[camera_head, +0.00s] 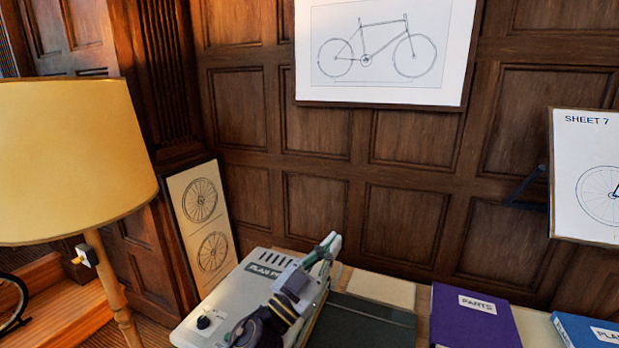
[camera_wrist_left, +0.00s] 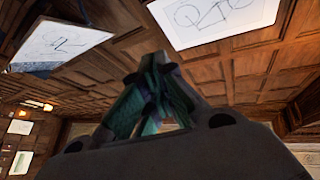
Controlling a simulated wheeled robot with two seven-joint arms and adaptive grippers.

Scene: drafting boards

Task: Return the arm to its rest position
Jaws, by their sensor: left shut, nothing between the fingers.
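My left gripper (camera_head: 329,246) shows in the head view at the lower middle, in front of the grey plan machine (camera_head: 223,301). Its arm hides part of the machine. The fingers are shut with nothing between them. In the left wrist view the gripper (camera_wrist_left: 158,62) points toward the wood-panelled wall, its greenish fingers together at the tips. My right gripper shows in neither view.
A lamp with a yellow shade (camera_head: 70,160) stands at left. A purple PARTS binder (camera_head: 470,322) and a blue binder (camera_head: 590,330) lie at lower right. A bicycle drawing (camera_head: 385,50) hangs on the wall; the SHEET 7 board (camera_head: 583,165) is at right.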

